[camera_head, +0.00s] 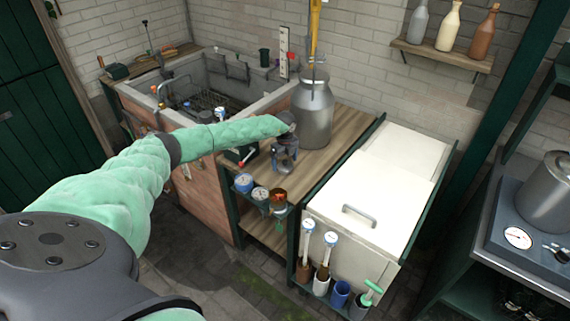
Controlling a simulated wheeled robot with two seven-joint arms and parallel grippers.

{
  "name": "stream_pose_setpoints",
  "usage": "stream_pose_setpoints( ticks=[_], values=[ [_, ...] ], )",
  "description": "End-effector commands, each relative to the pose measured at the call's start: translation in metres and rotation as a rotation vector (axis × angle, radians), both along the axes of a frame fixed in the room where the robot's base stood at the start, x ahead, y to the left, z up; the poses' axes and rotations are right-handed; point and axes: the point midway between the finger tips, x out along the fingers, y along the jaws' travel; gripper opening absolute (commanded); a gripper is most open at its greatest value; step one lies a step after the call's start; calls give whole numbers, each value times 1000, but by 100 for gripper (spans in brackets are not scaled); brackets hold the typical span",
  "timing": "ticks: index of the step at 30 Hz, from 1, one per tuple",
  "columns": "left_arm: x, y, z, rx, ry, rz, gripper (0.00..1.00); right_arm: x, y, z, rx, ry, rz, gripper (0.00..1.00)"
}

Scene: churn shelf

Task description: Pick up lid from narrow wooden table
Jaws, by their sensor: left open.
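The narrow wooden table (333,136) stands in the middle, between the sink and a white chest. My left arm, in a pale green sleeve, reaches in from the left. My left gripper (284,166) is open and points down over the table's front part, in front of a tall grey metal can (314,118). I cannot make out the lid; the gripper covers part of the tabletop. Whether the fingertips touch anything is too small to tell. My right gripper is not in view.
The white chest (385,175) with a handle stands right of the table. Jars (243,183) sit in a rack at the table's front, and brushes (325,250) hang on the chest. A brick sink (185,125) is to the left. A scale with a pot (550,195) is at far right.

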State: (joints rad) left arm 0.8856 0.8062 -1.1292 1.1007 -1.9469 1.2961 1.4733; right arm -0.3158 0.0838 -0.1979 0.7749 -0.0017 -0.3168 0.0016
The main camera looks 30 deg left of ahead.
Motion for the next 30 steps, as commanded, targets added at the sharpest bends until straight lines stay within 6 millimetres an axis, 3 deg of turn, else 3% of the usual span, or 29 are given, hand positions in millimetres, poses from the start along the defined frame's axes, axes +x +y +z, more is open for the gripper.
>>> stream_pose_setpoints(
  ticks=[10,18,30],
  values=[
    [0,0,-6,0,-1,0,87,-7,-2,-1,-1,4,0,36],
    [0,0,-6,0,0,0,38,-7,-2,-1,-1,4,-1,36],
    [0,0,-1,0,-1,0,38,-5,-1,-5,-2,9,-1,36]
  ],
)
